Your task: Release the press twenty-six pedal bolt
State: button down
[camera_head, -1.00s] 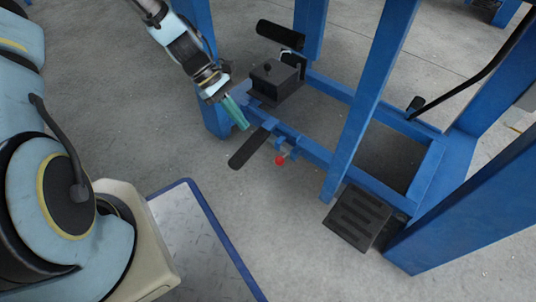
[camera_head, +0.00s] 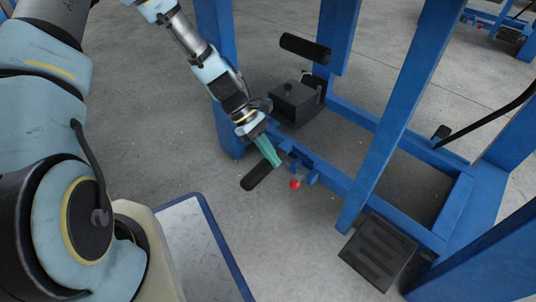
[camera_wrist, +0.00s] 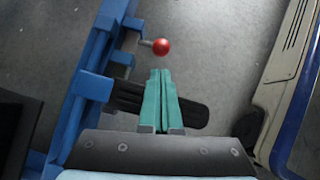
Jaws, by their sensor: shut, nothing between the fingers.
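The bolt shows as a red ball knob (camera_head: 295,184) on a short pin at the front rail of the blue press frame (camera_head: 340,181). In the wrist view the red knob (camera_wrist: 161,46) lies just beyond my fingertips, with a visible gap. A dark pedal bar (camera_head: 258,176) sticks out from the rail; in the wrist view the pedal bar (camera_wrist: 190,111) passes behind my fingers. My gripper (camera_head: 276,163) has green fingers, shut and empty, to the left of the knob. The fingers also show closed together in the wrist view (camera_wrist: 160,75).
A black ribbed foot pedal (camera_head: 378,250) sits at the frame's right front. A dark box (camera_head: 294,102) and a black roller (camera_head: 305,47) are behind the rail. Blue posts (camera_head: 395,110) rise on the right. Grey floor in front is clear.

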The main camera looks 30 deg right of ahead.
jog(key=b+x, duration=0.2)
jog(key=x, duration=0.3)
jog(key=shift+s, duration=0.1)
jog(key=s+d+p, duration=0.2)
jog(key=s+p, duration=0.2)
jog(key=s, duration=0.3)
jog(key=shift+s, duration=0.3)
jog(key=shift+f, duration=0.1)
